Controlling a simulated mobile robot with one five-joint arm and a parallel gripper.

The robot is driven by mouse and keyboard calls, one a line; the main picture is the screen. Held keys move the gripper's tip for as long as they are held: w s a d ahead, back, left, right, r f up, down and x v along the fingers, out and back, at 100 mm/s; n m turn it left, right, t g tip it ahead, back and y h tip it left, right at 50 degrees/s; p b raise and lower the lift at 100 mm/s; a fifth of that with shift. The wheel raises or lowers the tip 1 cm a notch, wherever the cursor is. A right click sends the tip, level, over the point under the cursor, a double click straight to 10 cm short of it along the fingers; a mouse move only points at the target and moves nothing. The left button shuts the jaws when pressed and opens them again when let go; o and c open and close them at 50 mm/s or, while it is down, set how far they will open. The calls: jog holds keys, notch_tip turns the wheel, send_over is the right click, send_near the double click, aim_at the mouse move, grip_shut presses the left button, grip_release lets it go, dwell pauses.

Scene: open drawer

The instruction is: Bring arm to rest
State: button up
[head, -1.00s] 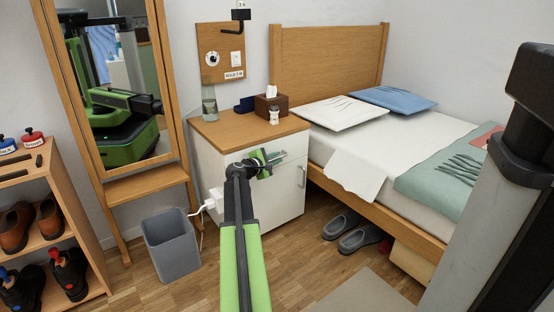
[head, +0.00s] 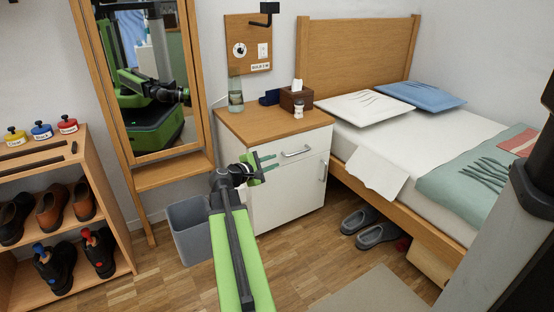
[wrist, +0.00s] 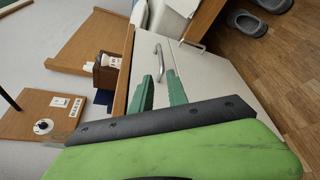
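My arm reaches forward from the bottom of the head view. My gripper (head: 271,162) is in front of the white bedside cabinet (head: 268,190), left of the drawer handle (head: 296,152). Its two green fingers are spread apart with nothing between them. In the wrist view the fingers (wrist: 159,94) point toward the drawer front and its handle (wrist: 159,60), apart from the handle. The drawer appears closed, flush with the cabinet. The cabinet door handle (head: 325,170) is below and to the right.
A grey bin (head: 191,232) stands left of the cabinet, under a mirror stand (head: 143,178). A shoe shelf (head: 100,176) is at the left. The bed (head: 420,218) is at the right, with grey slippers (head: 372,234) beside it. A tissue box (head: 296,98) sits on the cabinet.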

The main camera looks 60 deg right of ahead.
dwell(0.4)
jog(key=w+a+r+n+t+y+p, duration=0.1)
jog(key=w+a+r+n+t+p, duration=0.3)
jog(key=w+a, duration=0.7)
jog(key=w+a+r+m+t+y+p, duration=0.1)
jog(key=w+a+r+t+p, duration=0.1)
jog(key=w+a+p, duration=0.7)
jog(key=w+a+f+y+p, duration=0.1)
jog(key=w+a+y, duration=0.1)
jog(key=a, duration=0.8)
jog(key=w+a+f+m+t+y+p, duration=0.1)
jog(key=w+a+f+y, duration=0.15)
jog(key=a, duration=0.75)
jog(key=w+a+f+y+p, duration=0.1)
jog(key=w+a+y, duration=0.1)
jog(key=a, duration=0.7)
jog(key=s+a+f+m+g+y, duration=0.1)
jog(key=s+a+f+m+y, duration=0.2)
jog(key=a, duration=0.5)
jog(key=s+a+f+m+g+y, duration=0.15)
jog(key=s+a+y, duration=0.25)
jog(key=a, duration=0.4)
notch_tip(320, 180, up, 39)
jog(key=m+p, duration=0.1)
jog(key=p, duration=3.7)
jog(key=shift+s+g, duration=0.3)
jog(key=shift+g, duration=0.05)
